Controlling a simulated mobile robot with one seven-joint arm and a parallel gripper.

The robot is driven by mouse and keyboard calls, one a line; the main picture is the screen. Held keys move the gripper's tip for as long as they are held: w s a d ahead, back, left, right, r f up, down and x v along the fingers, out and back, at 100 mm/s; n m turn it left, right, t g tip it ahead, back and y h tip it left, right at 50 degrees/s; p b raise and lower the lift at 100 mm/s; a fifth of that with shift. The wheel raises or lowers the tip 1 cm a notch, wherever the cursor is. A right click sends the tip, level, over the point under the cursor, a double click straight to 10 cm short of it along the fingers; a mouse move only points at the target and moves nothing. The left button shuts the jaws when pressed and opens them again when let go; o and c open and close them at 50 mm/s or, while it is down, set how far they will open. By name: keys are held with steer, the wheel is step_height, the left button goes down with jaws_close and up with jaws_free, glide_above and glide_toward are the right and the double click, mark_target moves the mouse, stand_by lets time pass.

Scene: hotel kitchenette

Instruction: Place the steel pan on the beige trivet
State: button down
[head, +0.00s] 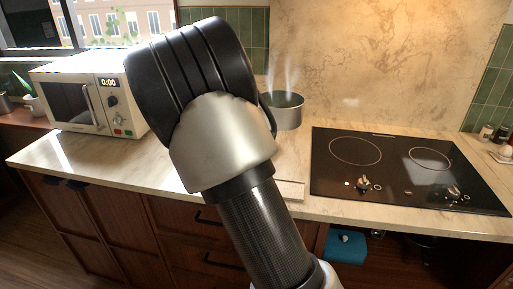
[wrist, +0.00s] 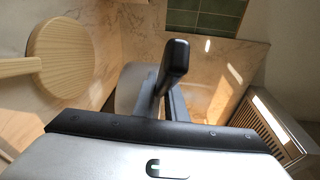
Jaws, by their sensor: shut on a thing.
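The steel pan (head: 288,115) is upright right of my arm in the head view, with steam rising from it. I cannot tell whether its base touches the counter. Part of its grey side shows behind the fingers in the wrist view (wrist: 128,90). My gripper (wrist: 171,75) is shut on the pan, seemingly at its handle; my arm hides the grip in the head view. A round, pale wooden piece with a handle (wrist: 66,58) lies at the left of the wrist view. I cannot tell whether it is the beige trivet; no other trivet is clear.
A black cooktop (head: 400,172) lies right of the pan, and a white microwave (head: 95,98) stands at the left. The marble counter (head: 70,150) has free room before the microwave. Small jars (head: 494,134) stand at the far right. A slatted box (wrist: 268,128) is right in the wrist view.

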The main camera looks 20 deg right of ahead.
steer(key=a, duration=0.5)
step_height(320, 180, down, 9)
steer(key=t+b, duration=0.1)
steer(key=b, duration=0.2)
steer(key=shift+w+a+f+n+y, duration=0.15)
steer(key=shift+n+y, duration=0.25)
steer(key=shift+f, duration=0.15)
steer(key=c, duration=2.1)
jaws_free()
steer(key=shift+f, duration=0.2)
steer(key=o, duration=0.3)
